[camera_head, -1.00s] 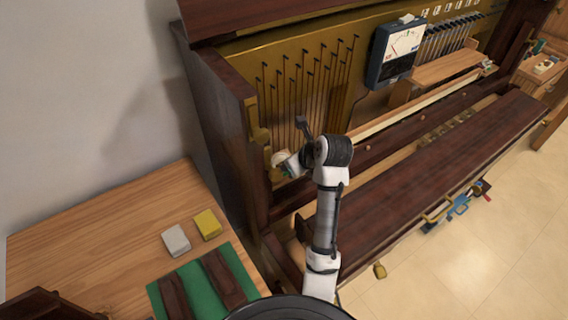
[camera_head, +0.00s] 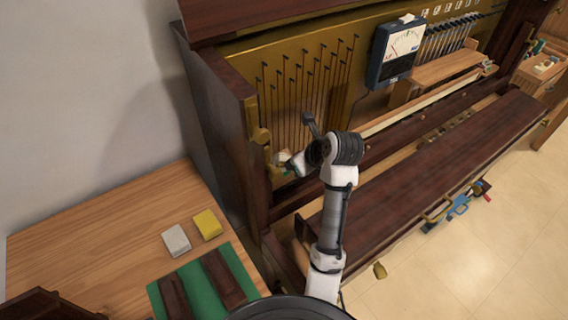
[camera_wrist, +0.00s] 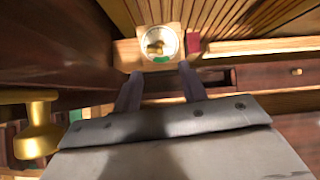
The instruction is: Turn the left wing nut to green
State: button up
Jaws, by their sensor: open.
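The left wing nut (camera_wrist: 155,47) is a small brass piece on a round white dial (camera_wrist: 157,34) set in a wooden block. A green patch (camera_wrist: 162,59) shows at the dial's lower edge, and a red patch (camera_wrist: 193,43) lies to its right. My gripper (camera_wrist: 160,71) is open and empty, its two dark fingers pointing toward the dial with a gap before the nut. In the head view, my gripper (camera_head: 291,162) is at the piano's left end, where my wrist partly hides the dial.
A brass knob-shaped part (camera_wrist: 38,130) stands close by on the left of the wrist view. The piano's dark side post (camera_head: 233,140) is left of my arm. A meter box (camera_head: 397,50) is farther right. A side table (camera_head: 90,240) holds a yellow block (camera_head: 207,224) and grey block (camera_head: 176,240).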

jog(key=v, duration=0.7)
jog(key=shift+s+r, duration=0.15)
jog(key=shift+s, duration=0.05)
dwell(0.5)
